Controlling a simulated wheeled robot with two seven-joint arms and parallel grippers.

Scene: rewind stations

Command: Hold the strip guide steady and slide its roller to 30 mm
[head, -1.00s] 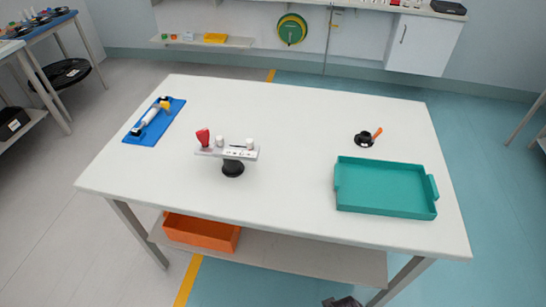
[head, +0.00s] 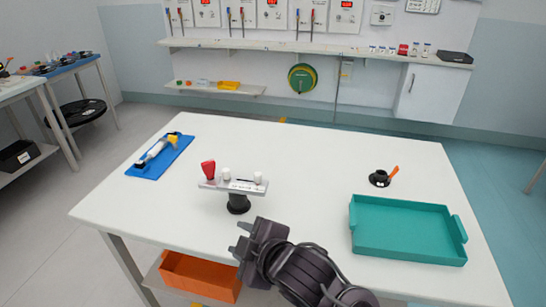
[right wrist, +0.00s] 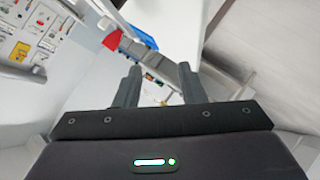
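The strip guide (head: 234,186) is a pale bar on a black round pedestal (head: 238,205), left of the table's middle. A red handle (head: 208,171) stands at its left end, with white cylinders on top; I cannot tell which is the roller or read the scale. My right gripper (head: 240,240) is just in front of and below the guide in the head view, apart from it. In the right wrist view its two fingers (right wrist: 158,72) are spread and empty, with the red handle (right wrist: 112,40) and the grey bar beyond them. My left gripper is not in view.
A teal tray (head: 405,257) and a small black holder with an orange piece (head: 380,178) are on the right of the white table (head: 305,160). A blue mat (head: 172,165) with a roller tool lies back left. An orange bin (head: 200,277) sits underneath.

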